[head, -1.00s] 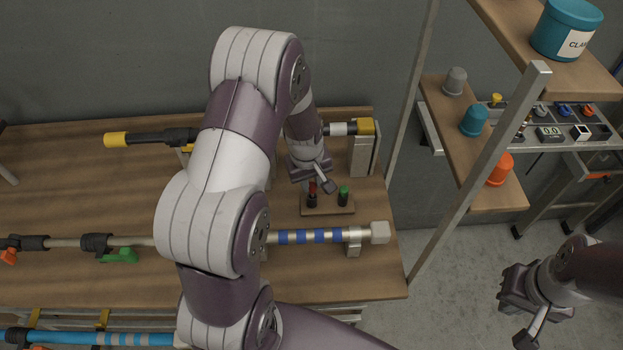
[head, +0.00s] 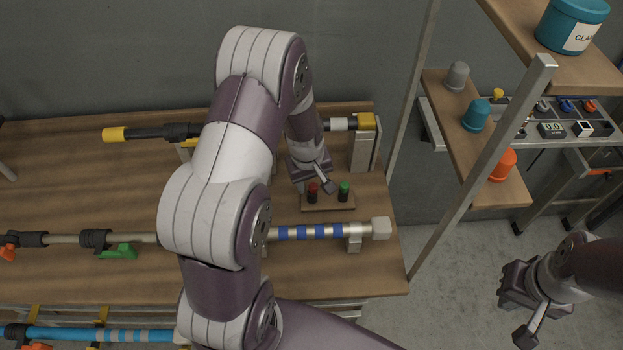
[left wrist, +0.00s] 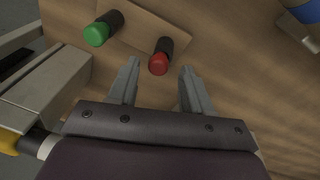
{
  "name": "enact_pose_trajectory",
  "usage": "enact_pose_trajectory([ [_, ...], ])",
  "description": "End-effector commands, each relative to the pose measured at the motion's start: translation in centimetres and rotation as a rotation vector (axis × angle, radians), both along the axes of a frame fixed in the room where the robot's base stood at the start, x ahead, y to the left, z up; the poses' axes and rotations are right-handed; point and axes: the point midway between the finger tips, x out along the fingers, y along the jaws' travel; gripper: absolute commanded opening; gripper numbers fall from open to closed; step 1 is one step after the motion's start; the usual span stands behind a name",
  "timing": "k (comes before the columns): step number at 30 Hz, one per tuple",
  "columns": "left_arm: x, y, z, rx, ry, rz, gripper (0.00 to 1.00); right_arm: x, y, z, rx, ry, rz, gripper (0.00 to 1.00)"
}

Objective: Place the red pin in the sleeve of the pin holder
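The red pin (head: 313,188) stands in a black sleeve of the pin holder (head: 328,208), a small wooden board on the table. A green pin (head: 344,188) stands in the other sleeve, to its right. In the left wrist view the red pin (left wrist: 159,63) and green pin (left wrist: 97,34) also show from above. My left gripper (left wrist: 158,75) is open, its two fingers apart with the red pin's head just beyond and between the tips, not gripped. In the head view my left gripper (head: 318,186) is right behind the pin. My right gripper (head: 513,315) hangs at the right; its opening is unclear.
A pole with blue bands (head: 310,232) lies in front of the holder, and a black pole with yellow ends (head: 115,134) behind it. A metal-framed shelf (head: 480,170) with cups stands right of the table. My left arm covers the table's middle.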

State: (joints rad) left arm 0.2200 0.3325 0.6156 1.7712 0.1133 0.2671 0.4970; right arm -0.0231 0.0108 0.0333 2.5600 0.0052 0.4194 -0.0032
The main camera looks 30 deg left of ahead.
Motion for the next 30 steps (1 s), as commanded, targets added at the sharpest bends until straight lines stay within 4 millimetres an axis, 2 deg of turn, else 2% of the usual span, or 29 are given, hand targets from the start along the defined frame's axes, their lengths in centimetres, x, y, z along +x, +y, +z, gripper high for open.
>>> enact_pose_trajectory([
  [5, 0.0, 0.0, 0.2, 0.0, 0.0, 0.0, 0.49, 0.0, 0.0, 0.1, 0.0, 0.0, 0.0, 0.0],
  [8, 0.0, 0.0, 1.6, 0.001, -0.002, 0.0, 0.49, 0.0, 0.0, 1.1, 0.0, 0.0, 0.0, 0.0],
  [9, 0.0, 0.0, 2.0, 0.001, -0.004, 0.0, 0.49, 0.0, 0.0, 0.8, 0.0, -0.001, 0.0, 0.0],
  [18, -1.3, 0.0, 9.9, 0.002, -0.006, 0.0, 0.49, 0.0, 0.0, 0.0, 0.0, 0.0, 0.0, 0.0],
  [24, -2.0, -0.3, 12.7, 0.002, -0.001, -0.014, 0.49, 0.0, 0.0, -0.1, 0.0, 0.0, 0.0, 0.0],
  [26, -3.0, -1.4, 12.9, 0.013, 0.007, -0.097, 0.49, 0.0, 0.0, -0.1, 0.0, 0.0, 0.0, 0.0],
  [30, -8.2, -5.7, 12.5, 0.065, 0.027, -0.495, 0.49, 0.0, 0.0, -0.1, 0.0, 0.0, 0.0, 0.0],
])
